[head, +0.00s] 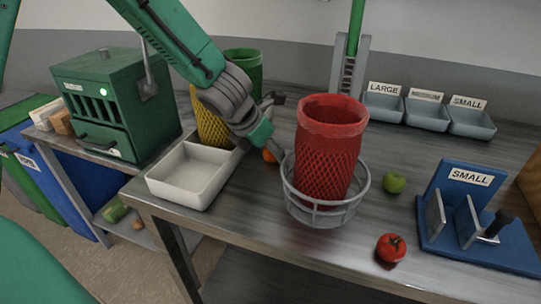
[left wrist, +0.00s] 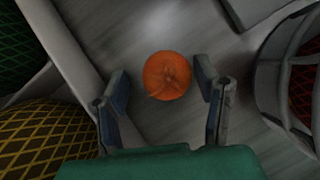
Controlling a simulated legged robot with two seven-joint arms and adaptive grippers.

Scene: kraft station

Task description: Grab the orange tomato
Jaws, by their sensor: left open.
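The orange tomato (head: 269,156) lies on the metal table, partly hidden behind my left gripper in the head view. In the left wrist view the orange tomato (left wrist: 168,75) is on the grey surface, just beyond and between the fingertips. My left gripper (head: 272,123) reaches down from the left over the table. In the left wrist view its two fingers (left wrist: 164,92) are spread apart with nothing held between them. My right gripper is in neither view.
A red mesh bin (head: 328,150) in a wire basket (head: 325,217) stands close right of the gripper. A white tray (head: 183,190) and yellow mesh bin (head: 208,125) are at left. A red tomato (head: 390,248) and green tomato (head: 394,183) lie farther right, near a blue stand (head: 478,235).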

